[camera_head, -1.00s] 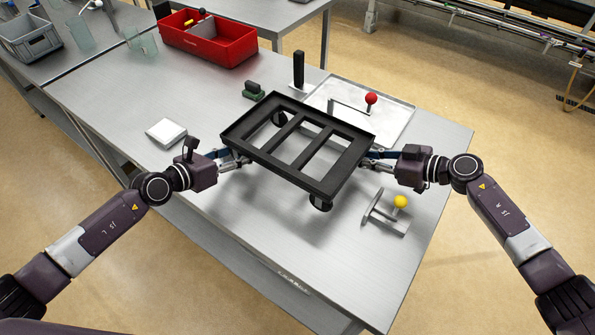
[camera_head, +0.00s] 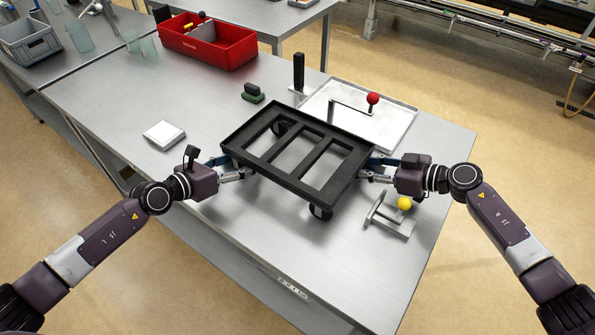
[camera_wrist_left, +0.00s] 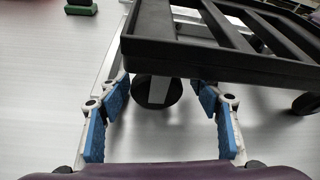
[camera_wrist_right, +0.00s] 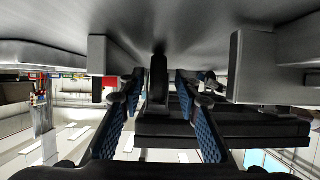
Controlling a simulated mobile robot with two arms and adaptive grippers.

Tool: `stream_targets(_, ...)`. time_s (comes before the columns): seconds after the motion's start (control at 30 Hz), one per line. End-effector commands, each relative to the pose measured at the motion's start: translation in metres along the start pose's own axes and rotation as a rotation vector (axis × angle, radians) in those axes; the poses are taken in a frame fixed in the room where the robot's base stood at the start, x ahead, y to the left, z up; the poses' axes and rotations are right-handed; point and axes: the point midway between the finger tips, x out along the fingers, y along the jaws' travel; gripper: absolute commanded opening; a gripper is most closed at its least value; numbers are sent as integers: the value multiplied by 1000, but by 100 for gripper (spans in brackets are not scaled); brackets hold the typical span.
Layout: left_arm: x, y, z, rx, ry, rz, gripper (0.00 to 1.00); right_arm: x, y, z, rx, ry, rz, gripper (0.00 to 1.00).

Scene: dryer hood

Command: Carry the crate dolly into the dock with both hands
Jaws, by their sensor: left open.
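The crate dolly, a black slatted frame on casters (camera_head: 259,170), stands near the table's right end. In the left wrist view its rim (camera_wrist_left: 215,52) lies just beyond my open, empty left gripper (camera_head: 243,172); a caster (camera_wrist_left: 157,92) shows between the spread fingers (camera_wrist_left: 160,95). My right gripper (camera_head: 384,174) is at the dolly's right side. In the right wrist view its fingers (camera_wrist_right: 158,85) stand apart, with the dolly frame (camera_wrist_right: 222,128) behind one; whether they grip it is unclear. A shallow silver tray (camera_head: 400,125), possibly the dock, lies behind the dolly.
A red-knobbed lever (camera_head: 372,98) and black post (camera_head: 298,70) stand by the tray. A yellow-knobbed bracket (camera_head: 404,203) is close by my right gripper. A green-black block (camera_head: 253,93), white box (camera_head: 164,134) and red bin (camera_head: 235,52) are further left. The front table strip is clear.

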Motion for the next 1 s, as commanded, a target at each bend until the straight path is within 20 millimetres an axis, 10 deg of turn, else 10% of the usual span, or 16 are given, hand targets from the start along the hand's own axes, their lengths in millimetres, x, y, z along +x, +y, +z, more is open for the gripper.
stream_targets(0.67, -78, -1, 0, 0, 1, -1, 60, -2, 2, 1, 0, -2, 4, 30)
stream_targets(1.0, -79, -1, 0, 0, 0, -1, 60, -53, 2, 2, -1, -6, 5, 30)
